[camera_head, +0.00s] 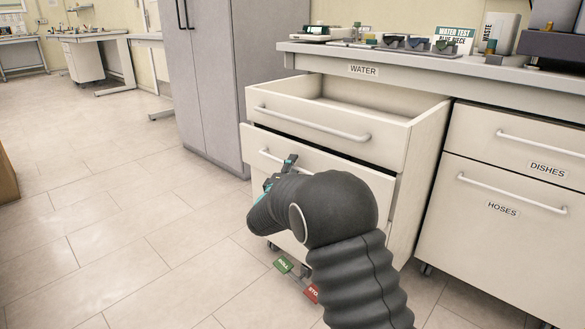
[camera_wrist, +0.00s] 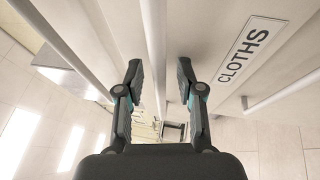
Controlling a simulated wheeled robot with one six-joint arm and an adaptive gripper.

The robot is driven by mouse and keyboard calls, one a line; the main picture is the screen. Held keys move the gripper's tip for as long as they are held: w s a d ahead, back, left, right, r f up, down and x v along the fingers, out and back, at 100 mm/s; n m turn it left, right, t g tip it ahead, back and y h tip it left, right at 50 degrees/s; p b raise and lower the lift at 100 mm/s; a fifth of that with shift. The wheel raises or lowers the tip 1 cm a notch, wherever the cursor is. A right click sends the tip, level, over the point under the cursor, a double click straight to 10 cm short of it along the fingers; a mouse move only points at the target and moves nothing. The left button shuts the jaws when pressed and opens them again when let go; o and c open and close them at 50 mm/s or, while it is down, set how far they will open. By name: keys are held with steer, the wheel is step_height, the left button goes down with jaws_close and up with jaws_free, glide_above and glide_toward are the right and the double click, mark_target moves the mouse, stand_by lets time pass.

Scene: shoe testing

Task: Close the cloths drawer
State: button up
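The CLOTHS label (camera_wrist: 244,50) is on a pale front at the right of the wrist view. A white bar handle (camera_wrist: 283,93) shows beyond it. In the head view, a second drawer (camera_head: 375,180) sits under the fully open top drawer and stands partly out, with a dark gap above its front. My arm hides any label on it. My gripper (camera_head: 279,174) is in front of this drawer, near the left part of its handle (camera_head: 264,154). Contact cannot be told.
The top drawer (camera_head: 428,125) is empty where visible and juts out under the WATER label (camera_head: 363,71). DISHES and HOSES drawers (camera_head: 510,205) are shut at the right. A grey cabinet (camera_head: 225,80) stands at the left. Floor (camera_head: 140,210) at the left is clear.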

mark_target(301, 163)
jaws_close()
steer(key=w+d, duration=0.1)
steer(key=w+d+p, duration=0.1)
steer(key=w, duration=0.1)
steer(key=shift+w+d, duration=0.1)
steer(key=shift+d, duration=0.15)
jaws_free()
steer(key=shift+d, duration=0.1)
